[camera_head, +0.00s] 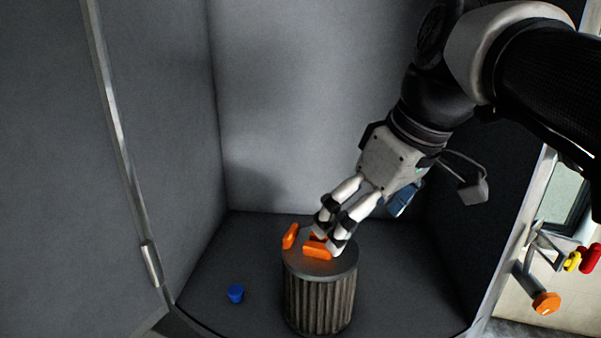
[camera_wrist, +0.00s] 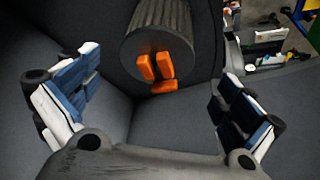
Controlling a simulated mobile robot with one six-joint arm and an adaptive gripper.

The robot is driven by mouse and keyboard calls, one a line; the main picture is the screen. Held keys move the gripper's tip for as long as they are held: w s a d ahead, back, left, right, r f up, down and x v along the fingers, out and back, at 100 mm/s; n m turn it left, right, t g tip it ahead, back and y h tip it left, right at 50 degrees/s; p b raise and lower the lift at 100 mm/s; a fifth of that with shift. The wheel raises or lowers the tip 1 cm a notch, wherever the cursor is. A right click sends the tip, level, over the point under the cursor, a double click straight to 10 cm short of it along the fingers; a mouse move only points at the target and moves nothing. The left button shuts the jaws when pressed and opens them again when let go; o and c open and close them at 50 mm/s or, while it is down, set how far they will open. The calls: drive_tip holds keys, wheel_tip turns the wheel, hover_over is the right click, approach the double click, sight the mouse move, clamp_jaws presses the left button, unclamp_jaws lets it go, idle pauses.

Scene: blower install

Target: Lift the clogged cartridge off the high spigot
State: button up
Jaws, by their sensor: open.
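A grey pleated cartridge (camera_head: 320,298) stands upright on the floor of a dark grey cabinet, with several orange pieces (camera_head: 317,251) on its flat top. My gripper (camera_head: 331,236) comes down from the upper right, tilted, with its fingers over the cartridge top near the orange pieces. In the wrist view its fingers are spread wide and nothing is between them. The cartridge (camera_wrist: 160,22) and its orange pieces (camera_wrist: 155,68) show there beyond the fingers, at top centre. Contact cannot be told. No spigot can be made out; the cartridge's underside is hidden.
A small blue cap (camera_head: 236,293) lies on the cabinet floor left of the cartridge. Cabinet walls (camera_head: 290,110) close in at the back and sides. Outside the right edge are red, yellow and orange knobs (camera_head: 546,303). The floor left of the cartridge is mostly clear.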

sight(326, 259)
drive_tip(key=x, duration=1.6)
drive_tip(key=shift+f, duration=0.35)
drive_tip(key=c, duration=1.6)
drive_tip(key=o, duration=1.4)
drive_tip(key=shift+r, duration=0.15)
drive_tip(key=c, duration=0.7)
drive_tip(key=shift+c, duration=0.2)
drive_tip(key=shift+r+p, duration=1.05)
drive_tip(key=shift+r, duration=0.45)
drive_tip(key=shift+w+r, duration=0.1)
